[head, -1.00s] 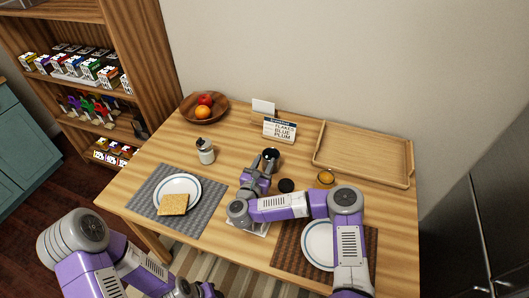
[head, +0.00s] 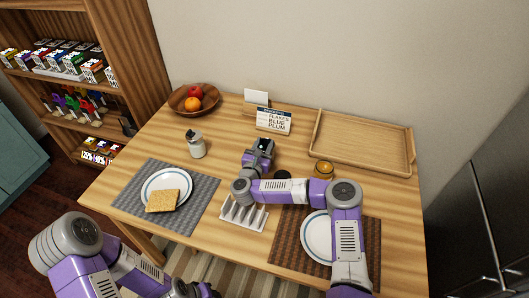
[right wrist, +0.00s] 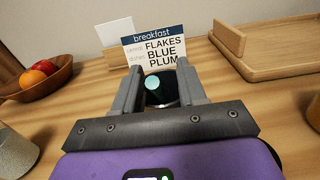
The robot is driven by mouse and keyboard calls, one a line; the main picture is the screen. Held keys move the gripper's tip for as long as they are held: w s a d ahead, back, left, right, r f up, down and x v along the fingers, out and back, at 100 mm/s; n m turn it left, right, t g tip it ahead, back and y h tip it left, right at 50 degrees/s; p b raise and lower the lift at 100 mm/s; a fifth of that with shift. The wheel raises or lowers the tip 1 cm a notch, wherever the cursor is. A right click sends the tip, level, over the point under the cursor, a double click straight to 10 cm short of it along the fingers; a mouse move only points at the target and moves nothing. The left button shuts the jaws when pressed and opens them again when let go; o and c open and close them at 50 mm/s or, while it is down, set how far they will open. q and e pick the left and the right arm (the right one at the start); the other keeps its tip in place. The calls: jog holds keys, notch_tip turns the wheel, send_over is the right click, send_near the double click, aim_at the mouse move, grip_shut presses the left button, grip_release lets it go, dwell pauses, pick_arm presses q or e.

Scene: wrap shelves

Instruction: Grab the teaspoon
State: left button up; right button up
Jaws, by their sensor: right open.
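I cannot make out a teaspoon for certain in either view. My right gripper (head: 263,144) is over the middle of the table, pointing toward the back. In the right wrist view its jaws (right wrist: 159,76) are open, with a dark cup (right wrist: 161,89) showing between and just beyond the fingers. A pale teal round spot shows in the cup; I cannot tell what it is. In the head view the gripper mostly hides the cup. A white slotted cutlery rack (head: 243,215) lies below my right forearm. My left arm is low at the left, its jaws unclear at the bottom edge.
A breakfast sign (head: 273,122) stands behind the cup. A fruit bowl (head: 178,103), a jar (head: 196,148), an amber glass (head: 324,170) and a wooden tray (head: 316,137) stand around. Plates on mats (head: 207,190) lie left and right. Wood between jar and gripper is clear.

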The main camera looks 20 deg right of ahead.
jog(key=shift+w+d, duration=0.15)
jog(key=shift+w, duration=0.1)
grip_shut()
